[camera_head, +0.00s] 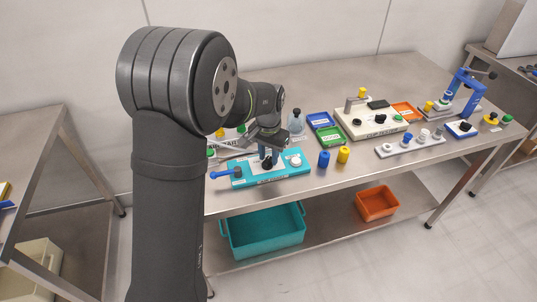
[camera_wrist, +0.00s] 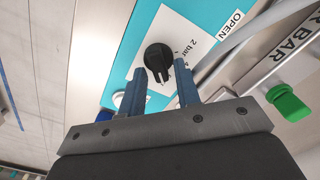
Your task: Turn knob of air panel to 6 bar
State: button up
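The teal air panel (camera_head: 252,181) lies near the front left edge of the table. In the wrist view its surface (camera_wrist: 126,52) carries a white plate with a black knob (camera_wrist: 158,60) and the label "2 bar" to the knob's right; other marks are hidden. The knob's narrow grip points roughly down in that view. My gripper (camera_head: 268,161) is lowered over the panel. In the wrist view my gripper (camera_wrist: 160,67) is open, its blue-grey fingers left and right of the knob with gaps visible. I cannot tell whether the fingertips reach down beside it.
A blue handle (camera_head: 222,174) sticks out at the panel's left end. A blue cylinder (camera_head: 324,159) and a yellow cylinder (camera_head: 343,155) stand just right of the panel. A green knob (camera_wrist: 288,102) sits on a metal bar nearby. A beige panel (camera_head: 355,127) stands farther right.

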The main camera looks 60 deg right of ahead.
aim_at(269, 158)
jog(key=shift+o, duration=0.3)
jog(key=shift+r, duration=0.1)
notch_tip(269, 158, up, 17)
jog(key=shift+r, duration=0.15)
dwell(0.7)
notch_tip(269, 158, down, 18)
jog(key=shift+r, duration=0.25)
dwell(0.3)
jog(key=shift+r, duration=0.1)
